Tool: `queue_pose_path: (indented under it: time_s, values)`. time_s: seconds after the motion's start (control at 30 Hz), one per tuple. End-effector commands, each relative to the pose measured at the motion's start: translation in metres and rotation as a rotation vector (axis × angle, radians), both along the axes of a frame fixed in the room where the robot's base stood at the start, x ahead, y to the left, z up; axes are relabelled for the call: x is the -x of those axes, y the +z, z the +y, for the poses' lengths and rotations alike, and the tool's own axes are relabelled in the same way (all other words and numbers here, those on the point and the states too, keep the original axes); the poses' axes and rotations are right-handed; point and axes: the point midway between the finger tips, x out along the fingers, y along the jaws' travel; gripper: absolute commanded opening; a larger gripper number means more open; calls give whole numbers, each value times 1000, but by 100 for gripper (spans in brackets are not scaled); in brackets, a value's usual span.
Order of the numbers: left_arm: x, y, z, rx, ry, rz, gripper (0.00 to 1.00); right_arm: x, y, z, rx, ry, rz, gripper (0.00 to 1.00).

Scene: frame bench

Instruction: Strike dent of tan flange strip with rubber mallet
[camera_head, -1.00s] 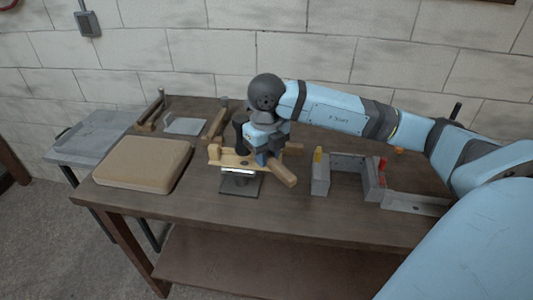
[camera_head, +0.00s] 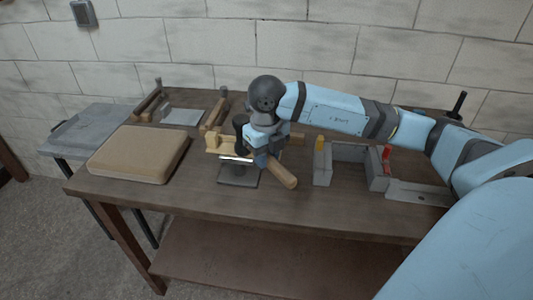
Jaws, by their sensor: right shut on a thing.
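My right gripper (camera_head: 262,158) is shut on the rubber mallet's wooden handle (camera_head: 281,174), which points toward the front right. A dark cylinder (camera_head: 240,121), which looks like the mallet's head, shows just left of the gripper. A tan strip (camera_head: 222,148) with an upright lip sits just left of and behind the gripper, above a dark base plate (camera_head: 238,176). A bright metal edge shows below the strip. The gripper hides the strip's right part, and I cannot make out the dent or whether the mallet touches the strip. My left gripper is not in view.
A tan pad (camera_head: 138,154) lies at the bench's left. Wooden-handled tools (camera_head: 214,112) and a grey plate (camera_head: 181,117) lie behind. A grey bracket-like block (camera_head: 350,153) with yellow and red parts stands right. The bench's front strip (camera_head: 200,199) is clear.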

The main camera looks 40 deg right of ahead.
Motion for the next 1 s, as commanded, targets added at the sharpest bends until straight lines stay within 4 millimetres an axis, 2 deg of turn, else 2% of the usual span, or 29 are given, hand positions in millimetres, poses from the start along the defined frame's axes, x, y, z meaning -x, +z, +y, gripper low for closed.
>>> queue_pose_path:
  time_s: [0.17, 0.4, 0.5, 1.0]
  values:
    - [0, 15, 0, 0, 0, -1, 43, -1, 19, -1, 0, -2, -2, 0]
    - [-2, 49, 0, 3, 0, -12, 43, -1, 67, -1, 0, -1, -2, 0]
    - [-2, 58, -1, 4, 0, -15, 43, -1, 79, 0, 0, -1, -2, 0]
    - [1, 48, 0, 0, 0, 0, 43, 0, 79, 0, 0, -1, 0, 0]
